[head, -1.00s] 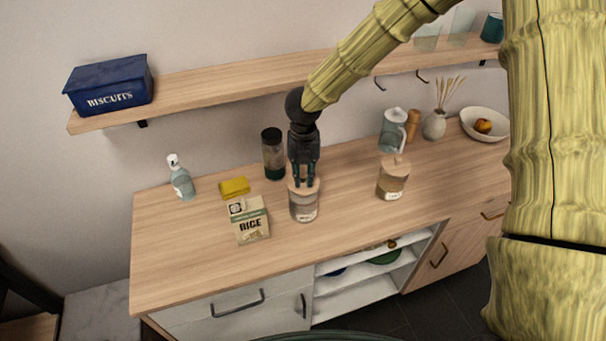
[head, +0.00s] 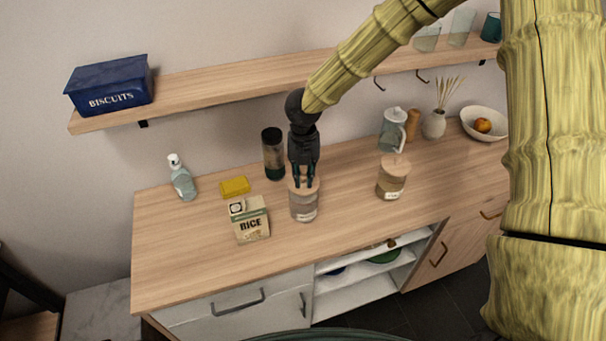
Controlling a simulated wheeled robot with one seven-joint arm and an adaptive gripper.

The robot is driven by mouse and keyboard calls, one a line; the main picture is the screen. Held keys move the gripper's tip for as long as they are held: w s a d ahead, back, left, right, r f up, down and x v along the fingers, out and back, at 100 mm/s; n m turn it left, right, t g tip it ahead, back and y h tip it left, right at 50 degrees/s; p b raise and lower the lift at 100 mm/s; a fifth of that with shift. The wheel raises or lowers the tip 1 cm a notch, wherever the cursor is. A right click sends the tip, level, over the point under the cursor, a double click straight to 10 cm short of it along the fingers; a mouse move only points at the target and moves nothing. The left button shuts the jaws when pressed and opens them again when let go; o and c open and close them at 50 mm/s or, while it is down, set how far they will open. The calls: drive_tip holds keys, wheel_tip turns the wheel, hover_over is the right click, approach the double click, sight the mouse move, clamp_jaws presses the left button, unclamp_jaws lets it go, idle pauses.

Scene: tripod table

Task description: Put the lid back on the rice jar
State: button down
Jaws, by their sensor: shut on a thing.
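A clear jar (head: 304,206) with a pale label stands upright on the wooden counter, near its middle. A light wooden lid (head: 313,186) is at the jar's mouth; whether it is fully seated I cannot tell. My gripper (head: 304,184) points down from above and is shut on the lid, its fingers hiding part of it. The label is too small to read, so I cannot tell if this is the rice jar. A second jar (head: 391,183) with a wooden lid on stands to the right. A box marked RICE (head: 251,222) stands to the left.
A dark tall jar (head: 273,155) stands close behind my gripper to the left. A yellow packet (head: 235,187) and a bottle (head: 182,179) are farther left. A shelf (head: 220,88) runs above the counter (head: 185,245). The counter's front left is clear.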

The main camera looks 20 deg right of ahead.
idle(0.4)
drive_tip(key=c, duration=0.8)
unclamp_jaws()
drive_tip(key=shift+r, duration=0.15)
drive_tip(key=shift+r+p, duration=2.85)
drive_tip(key=shift+r, duration=0.5)
clamp_jaws()
